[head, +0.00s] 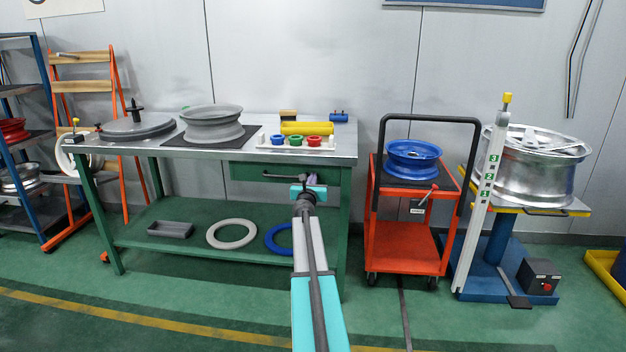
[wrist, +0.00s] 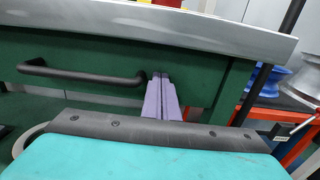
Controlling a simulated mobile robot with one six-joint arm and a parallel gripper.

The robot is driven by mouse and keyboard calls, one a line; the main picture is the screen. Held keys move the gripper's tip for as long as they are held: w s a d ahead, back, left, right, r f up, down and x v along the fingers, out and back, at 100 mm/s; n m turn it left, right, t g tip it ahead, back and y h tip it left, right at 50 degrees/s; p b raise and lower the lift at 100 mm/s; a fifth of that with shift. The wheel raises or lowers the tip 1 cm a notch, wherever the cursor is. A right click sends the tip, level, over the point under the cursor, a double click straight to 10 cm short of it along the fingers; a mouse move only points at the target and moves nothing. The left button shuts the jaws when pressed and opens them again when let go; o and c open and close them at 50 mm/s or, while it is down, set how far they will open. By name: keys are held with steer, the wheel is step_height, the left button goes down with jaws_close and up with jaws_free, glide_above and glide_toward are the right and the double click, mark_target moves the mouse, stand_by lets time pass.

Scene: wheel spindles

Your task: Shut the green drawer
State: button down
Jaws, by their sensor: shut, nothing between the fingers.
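The green drawer (head: 245,170) is under the right part of the workbench top. Its dark bar handle (wrist: 85,72) runs across the green front (wrist: 110,55) in the wrist view. The front sits close under the bench top's edge, and I see no clear gap, but cannot tell whether it is fully flush. My gripper (head: 312,180) is in front of the drawer's right part. In the wrist view its purple fingers (wrist: 160,76) are together and empty, just right of the handle, with their tips at or very near the front; contact cannot be told.
The workbench top (head: 255,158) overhangs the drawer and holds a grey wheel (head: 212,118) and a tray of coloured rings (head: 297,142). A red trolley (head: 400,245) with a blue wheel (head: 413,156) stands right of the bench. Green floor is clear in front.

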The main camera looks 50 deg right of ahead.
steer(key=shift+w+d+r, duration=0.1)
steer(key=shift+d+r, duration=0.1)
steer(key=shift+r, duration=0.2)
steer(key=v, duration=1.4)
steer(key=shift+a+f+p, duration=0.2)
steer(key=shift+f+p, duration=0.1)
steer(key=shift+f, duration=0.15)
